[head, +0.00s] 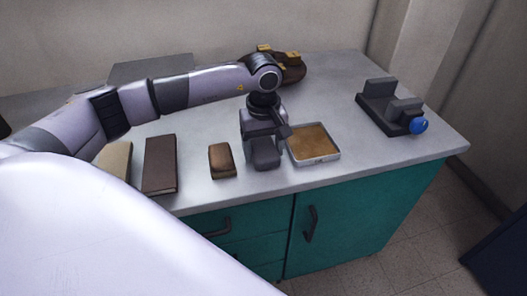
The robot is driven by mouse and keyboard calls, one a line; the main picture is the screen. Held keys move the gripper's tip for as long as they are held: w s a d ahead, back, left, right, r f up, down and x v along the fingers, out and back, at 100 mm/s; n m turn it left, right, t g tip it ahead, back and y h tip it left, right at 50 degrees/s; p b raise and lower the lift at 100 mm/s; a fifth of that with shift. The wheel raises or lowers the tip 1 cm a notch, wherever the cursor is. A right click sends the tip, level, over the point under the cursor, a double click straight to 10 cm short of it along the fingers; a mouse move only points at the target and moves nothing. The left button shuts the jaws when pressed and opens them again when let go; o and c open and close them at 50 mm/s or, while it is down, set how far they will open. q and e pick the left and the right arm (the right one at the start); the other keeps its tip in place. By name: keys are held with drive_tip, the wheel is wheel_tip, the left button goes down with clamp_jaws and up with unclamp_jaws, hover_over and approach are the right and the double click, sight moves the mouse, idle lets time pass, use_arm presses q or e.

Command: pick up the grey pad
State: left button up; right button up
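A small grey pad (265,156) with rounded edges appears on the counter near its front edge, directly below my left gripper and partly covered by it. My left gripper (265,138) points down at the pad from above. Its fingers overlap the pad in this view, so I cannot tell whether they are apart from it, around it or shut on it. A similar brown pad (222,160) lies just to the left. My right gripper is not in view.
A shallow metal tray with a tan filling (337,157) sits close right of the gripper. A dark vise-like block with a blue knob (392,108) stands farther right. A dark brown book (160,164) and a tan one (117,160) lie left. A brown case with yellow clasps (291,69) is behind.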

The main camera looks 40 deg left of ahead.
sight(263, 148)
use_arm(q)
drive_tip(key=c, duration=0.4)
drive_tip(key=shift+o, duration=0.2)
drive_tip(key=shift+r, duration=0.1)
wheel_tip(263, 148, up, 20)
drive_tip(key=shift+p, duration=0.45)
drive_tip(key=o, duration=0.4)
drive_tip(key=shift+c, duration=1.5)
